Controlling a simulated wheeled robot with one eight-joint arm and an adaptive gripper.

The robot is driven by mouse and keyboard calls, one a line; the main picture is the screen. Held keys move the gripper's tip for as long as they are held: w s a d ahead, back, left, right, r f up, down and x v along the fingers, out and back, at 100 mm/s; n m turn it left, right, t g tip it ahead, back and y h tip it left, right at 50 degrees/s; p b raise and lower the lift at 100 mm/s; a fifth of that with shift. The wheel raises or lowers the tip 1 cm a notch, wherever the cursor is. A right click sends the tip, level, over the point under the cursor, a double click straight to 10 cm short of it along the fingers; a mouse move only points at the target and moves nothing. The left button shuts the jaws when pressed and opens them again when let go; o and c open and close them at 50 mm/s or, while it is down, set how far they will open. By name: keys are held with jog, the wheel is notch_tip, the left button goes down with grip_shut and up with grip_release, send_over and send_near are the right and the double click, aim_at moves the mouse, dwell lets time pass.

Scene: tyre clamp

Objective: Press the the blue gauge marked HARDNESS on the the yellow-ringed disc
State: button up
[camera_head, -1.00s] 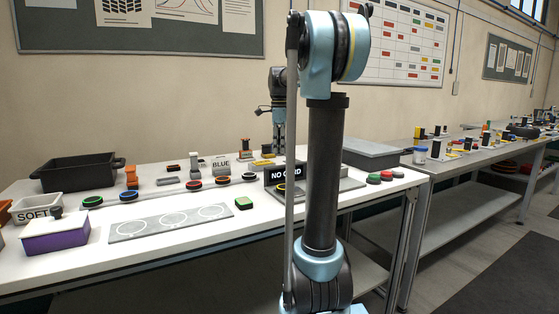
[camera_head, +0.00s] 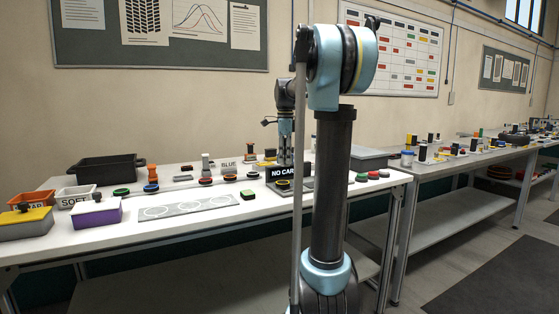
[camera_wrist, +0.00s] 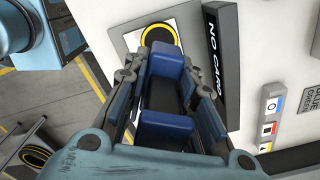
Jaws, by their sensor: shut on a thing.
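In the wrist view my gripper (camera_wrist: 168,92) is shut on the blue gauge (camera_wrist: 166,130), whose blue blocks and dark middle show between the fingers. Its HARDNESS marking is not readable. The yellow-ringed disc (camera_wrist: 160,36) is black with a yellow ring and lies on a pale plate, just beyond the gauge in the picture and partly covered by it. I cannot tell whether they touch.
The black NO CARD sign (camera_wrist: 216,60) stands close to the right of the gripper in the wrist view. On the white bench are a grey board with circles (camera_head: 190,207), a green-topped block (camera_head: 248,195), several coloured discs and a black bin (camera_head: 105,168).

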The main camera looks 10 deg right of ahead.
jog(key=shift+a, duration=0.5)
jog(key=shift+f, duration=3.1)
jog(key=shift+f, duration=0.4)
jog(key=shift+r, duration=0.1)
jog(key=shift+r, duration=3.4)
